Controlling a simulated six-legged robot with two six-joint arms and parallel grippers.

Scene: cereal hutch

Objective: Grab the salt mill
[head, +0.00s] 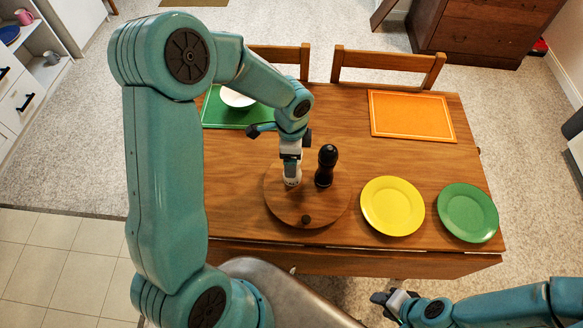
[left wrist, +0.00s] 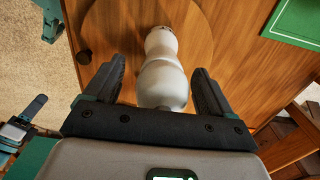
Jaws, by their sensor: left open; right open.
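The pale salt mill (head: 292,180) stands on a round wooden turntable (head: 322,213), beside a dark mill (head: 325,165). My left gripper (head: 290,158) is over the salt mill and hides its upper part in the head view. In the left wrist view the salt mill (left wrist: 165,80) lies between the two open fingers, with a visible gap on each side. My right gripper (head: 385,302) is open and empty, low in front of the table edge.
A yellow plate (head: 392,206) and a green plate (head: 467,213) are on the table right of the turntable. An orange mat (head: 411,115) lies behind them. A white bowl (head: 236,98) sits on a green mat (head: 222,117) at the back left. Two chairs stand behind the table.

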